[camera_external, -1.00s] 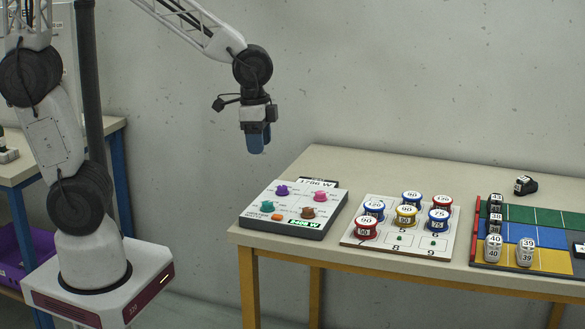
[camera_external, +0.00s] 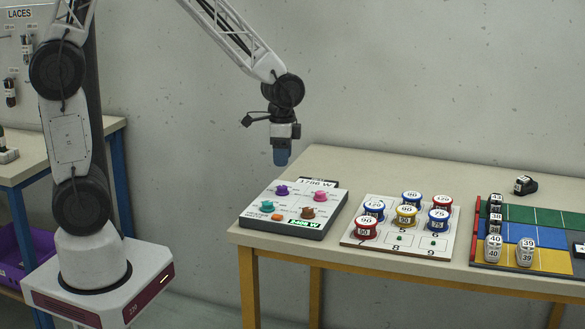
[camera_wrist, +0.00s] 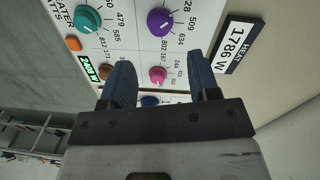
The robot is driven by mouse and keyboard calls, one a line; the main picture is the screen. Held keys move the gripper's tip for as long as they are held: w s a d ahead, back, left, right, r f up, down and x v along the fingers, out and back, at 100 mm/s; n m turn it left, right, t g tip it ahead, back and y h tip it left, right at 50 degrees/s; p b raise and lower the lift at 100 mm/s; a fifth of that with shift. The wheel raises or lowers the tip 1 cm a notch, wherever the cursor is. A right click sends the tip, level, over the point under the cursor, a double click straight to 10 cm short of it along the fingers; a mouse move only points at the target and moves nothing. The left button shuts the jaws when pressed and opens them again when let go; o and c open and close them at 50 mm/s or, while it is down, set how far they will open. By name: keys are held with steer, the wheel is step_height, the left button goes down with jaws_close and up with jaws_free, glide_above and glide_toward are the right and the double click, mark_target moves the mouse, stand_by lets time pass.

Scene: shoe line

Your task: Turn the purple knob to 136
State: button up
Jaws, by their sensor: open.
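The purple knob (camera_external: 282,190) is on the upper left of the grey and white control panel (camera_external: 300,233) at the table's left end. In the wrist view the purple knob (camera_wrist: 160,20) shows near the top, with numbers such as 509, 634 and 802 printed around it. My gripper (camera_external: 281,160) points down in the air above the panel's purple-knob side, apart from it. In the wrist view its two blue fingers (camera_wrist: 160,75) are spread with nothing held. The pink knob (camera_wrist: 158,74) shows between them.
The panel also has a teal knob (camera_external: 268,205), a brown knob (camera_external: 307,213) and an orange button (camera_external: 277,217). A sign (camera_wrist: 236,42) reads 1786 W. A board with several spools (camera_external: 400,250) and a coloured tray (camera_external: 550,258) stand to the right.

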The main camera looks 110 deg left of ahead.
mark_target(283, 187)
steer(key=shift+f, duration=0.15)
steer(key=shift+d+f, duration=0.2)
steer(key=shift+f, duration=3.55)
steer(key=shift+c, duration=0.5)
steer(key=c, duration=0.8)
steer(key=shift+w, duration=0.1)
steer(key=shift+c, duration=0.2)
